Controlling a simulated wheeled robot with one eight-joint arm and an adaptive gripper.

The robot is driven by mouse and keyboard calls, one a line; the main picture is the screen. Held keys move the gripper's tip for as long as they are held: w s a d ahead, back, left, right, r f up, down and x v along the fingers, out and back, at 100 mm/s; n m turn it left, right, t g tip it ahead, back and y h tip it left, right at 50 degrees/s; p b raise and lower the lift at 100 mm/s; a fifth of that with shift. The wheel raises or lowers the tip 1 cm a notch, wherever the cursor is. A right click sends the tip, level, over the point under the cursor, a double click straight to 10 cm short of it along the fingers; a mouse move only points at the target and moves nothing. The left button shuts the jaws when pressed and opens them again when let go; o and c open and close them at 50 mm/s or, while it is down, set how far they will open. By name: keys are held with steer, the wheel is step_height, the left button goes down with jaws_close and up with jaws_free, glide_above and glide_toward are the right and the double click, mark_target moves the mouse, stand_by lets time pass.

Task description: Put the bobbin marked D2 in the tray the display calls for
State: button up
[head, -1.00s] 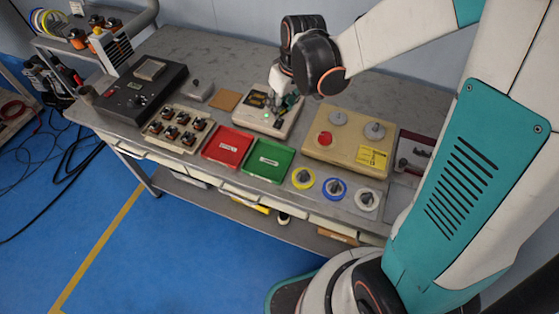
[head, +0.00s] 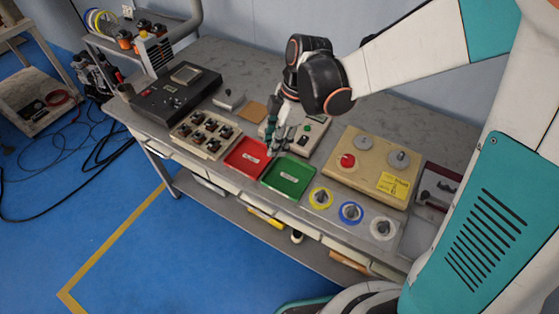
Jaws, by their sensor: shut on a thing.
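My gripper (head: 273,140) is above the back edges of the trays, near the gap between them. It is shut on a small dark thing, seemingly a bobbin, mostly hidden by the fingers; no mark on it is readable. The red tray (head: 235,167) and the green tray (head: 302,184) lie side by side, each with a white label too small to read. The tester (head: 313,142), a pale box with a green button, stands behind the green tray, partly hidden by my gripper and arm. I cannot read any display.
A rack (head: 183,142) of several dark bobbins stands left of the red tray. A black console (head: 155,101) is behind it. A beige box (head: 345,181) with a red button stands to the right. Yellow (head: 312,201), blue (head: 342,215) and white (head: 373,231) rings lie in front.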

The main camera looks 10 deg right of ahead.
step_height(320, 180, down, 14)
steer(key=b, duration=0.4)
steer(key=shift+f, duration=0.2)
steer(key=shift+f+b, duration=0.1)
steer(key=shift+b, duration=0.2)
steer(key=o, duration=0.6)
steer(key=shift+f, duration=0.1)
steer(key=o, duration=0.5)
steer(key=shift+c, duration=0.2)
steer(key=shift+r, duration=0.2)
